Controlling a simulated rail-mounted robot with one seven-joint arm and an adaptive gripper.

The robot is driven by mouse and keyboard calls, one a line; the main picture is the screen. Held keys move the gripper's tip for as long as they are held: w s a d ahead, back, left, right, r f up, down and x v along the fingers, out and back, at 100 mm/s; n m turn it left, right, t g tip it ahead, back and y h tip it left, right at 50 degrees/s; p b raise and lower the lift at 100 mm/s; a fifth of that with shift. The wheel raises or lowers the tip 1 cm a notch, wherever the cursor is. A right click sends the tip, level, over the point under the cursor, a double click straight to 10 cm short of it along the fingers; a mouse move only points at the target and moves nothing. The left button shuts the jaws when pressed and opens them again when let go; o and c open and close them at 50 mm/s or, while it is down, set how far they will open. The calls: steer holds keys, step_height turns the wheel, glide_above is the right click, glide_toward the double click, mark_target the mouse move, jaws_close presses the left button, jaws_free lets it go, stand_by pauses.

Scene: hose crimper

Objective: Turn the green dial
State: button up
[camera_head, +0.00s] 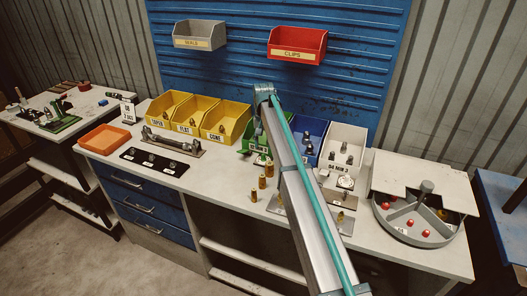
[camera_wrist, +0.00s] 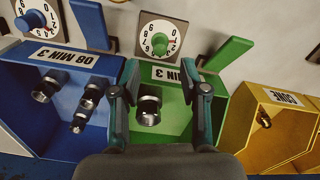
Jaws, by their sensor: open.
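In the wrist view, a white numbered dial plate with a round green knob (camera_wrist: 160,43) stands in front of the green bin (camera_wrist: 215,110). My gripper (camera_wrist: 160,72) is open and empty. Its fingers are spread over the green bin, either side of its label, with the central knob beyond the fingertips. A metal fitting (camera_wrist: 149,110) shows between the fingers.
Yellow bins (camera_head: 197,115) stand left of the green bin; a white bin (camera_head: 343,150) is to its right. Brass fittings (camera_head: 262,182) stand on the bench. A round divided tray (camera_head: 425,222) is at the right. A green upright strip (camera_wrist: 232,50) rises beside the central dial.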

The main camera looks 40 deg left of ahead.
mark_target(263, 155)
step_height(263, 155, up, 6)
stand_by(0.6)
